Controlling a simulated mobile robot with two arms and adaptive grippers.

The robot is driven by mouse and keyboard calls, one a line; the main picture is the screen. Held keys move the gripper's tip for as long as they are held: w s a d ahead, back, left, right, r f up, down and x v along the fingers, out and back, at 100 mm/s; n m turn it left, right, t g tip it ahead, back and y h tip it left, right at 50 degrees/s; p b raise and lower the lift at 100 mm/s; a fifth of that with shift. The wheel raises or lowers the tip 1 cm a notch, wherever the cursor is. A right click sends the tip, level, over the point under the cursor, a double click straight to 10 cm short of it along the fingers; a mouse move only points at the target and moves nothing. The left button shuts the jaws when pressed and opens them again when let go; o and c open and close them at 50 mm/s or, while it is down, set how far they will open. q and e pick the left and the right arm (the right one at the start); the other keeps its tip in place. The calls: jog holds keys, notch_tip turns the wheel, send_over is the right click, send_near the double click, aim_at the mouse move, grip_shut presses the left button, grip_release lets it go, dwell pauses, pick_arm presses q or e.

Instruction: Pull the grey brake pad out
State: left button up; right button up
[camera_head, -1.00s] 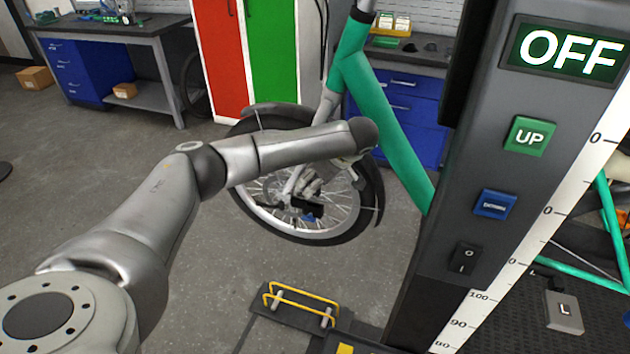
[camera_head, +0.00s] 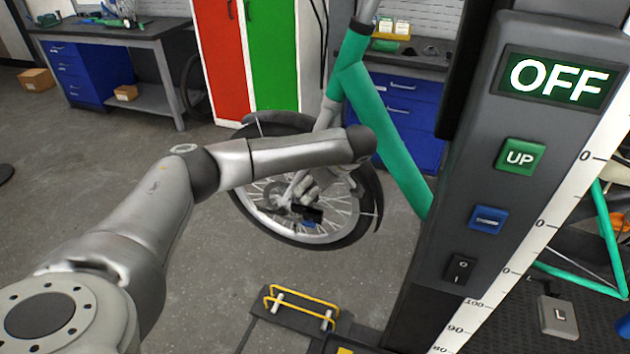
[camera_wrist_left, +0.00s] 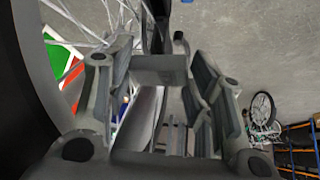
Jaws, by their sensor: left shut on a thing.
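The bicycle wheel (camera_head: 285,238) hangs under a teal frame (camera_head: 385,130) in the head view. My left gripper (camera_head: 308,203) is at its hub, beside a small dark brake part (camera_head: 311,215). The left wrist view shows the fingers of my left gripper (camera_wrist_left: 158,72) on either side of a small plain grey block, which looks like the grey brake pad (camera_wrist_left: 160,69). The gripper is shut on it. In the head view my own arm and gripper hide the pad. The tyre (camera_wrist_left: 30,110) is close on the left of the wrist view. My right gripper does not show.
A grey lift column (camera_head: 440,250) with an OFF display and buttons stands close on the right. A stand with yellow bars (camera_head: 300,300) is on the floor below the wheel. Workbenches and red and green lockers (camera_head: 268,50) are behind. Floor left of the wheel is clear.

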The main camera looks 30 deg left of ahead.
pick_arm(q)
jog(key=s+d+p, duration=0.2)
jog(key=s+p, duration=0.3)
jog(key=s, duration=0.5)
jog(key=shift+d, duration=0.2)
dwell(0.3)
jog(key=shift+s, duration=0.1)
